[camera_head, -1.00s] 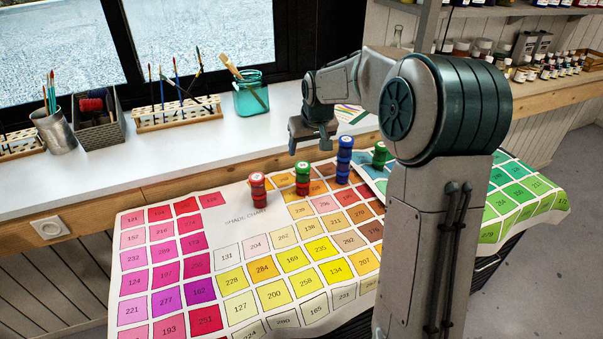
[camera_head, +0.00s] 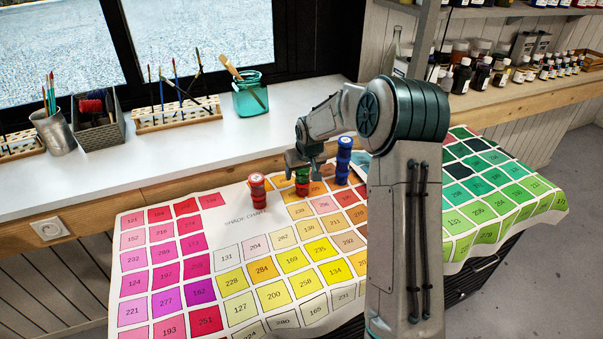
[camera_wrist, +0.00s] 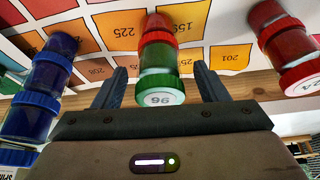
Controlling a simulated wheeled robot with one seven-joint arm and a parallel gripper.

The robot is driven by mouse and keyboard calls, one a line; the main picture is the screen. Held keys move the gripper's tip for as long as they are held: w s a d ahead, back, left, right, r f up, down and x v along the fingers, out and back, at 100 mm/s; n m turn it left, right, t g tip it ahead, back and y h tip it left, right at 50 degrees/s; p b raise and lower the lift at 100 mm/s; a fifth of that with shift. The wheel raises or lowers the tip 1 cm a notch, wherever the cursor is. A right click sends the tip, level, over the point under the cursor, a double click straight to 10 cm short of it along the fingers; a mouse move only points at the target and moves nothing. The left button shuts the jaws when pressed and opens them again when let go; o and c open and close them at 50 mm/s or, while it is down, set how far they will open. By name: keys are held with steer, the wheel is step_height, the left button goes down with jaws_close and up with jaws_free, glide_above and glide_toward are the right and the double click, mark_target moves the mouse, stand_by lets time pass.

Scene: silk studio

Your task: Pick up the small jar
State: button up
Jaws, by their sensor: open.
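Small jars stand in short stacks on the shade chart (camera_head: 245,222). A stack with a green jar (camera_head: 302,176) over a red jar (camera_head: 302,190) is below my gripper (camera_head: 304,170). In the wrist view, the white lid marked 96 and the green jar (camera_wrist: 159,82) lie between my two open fingers, with gaps on both sides; the red jar (camera_wrist: 157,24) is beyond. Which jar the task means cannot be told. My gripper is open and empty.
A red stack (camera_head: 257,186) stands left of my gripper and a blue stack (camera_head: 343,165) right of it. Both flank the fingers in the wrist view. Behind, the white sill (camera_head: 190,150) carries brush racks and a teal jar (camera_head: 250,95). The chart's front is clear.

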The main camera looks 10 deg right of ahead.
steer(key=shift+f, duration=0.2)
steer(key=c, duration=1.1)
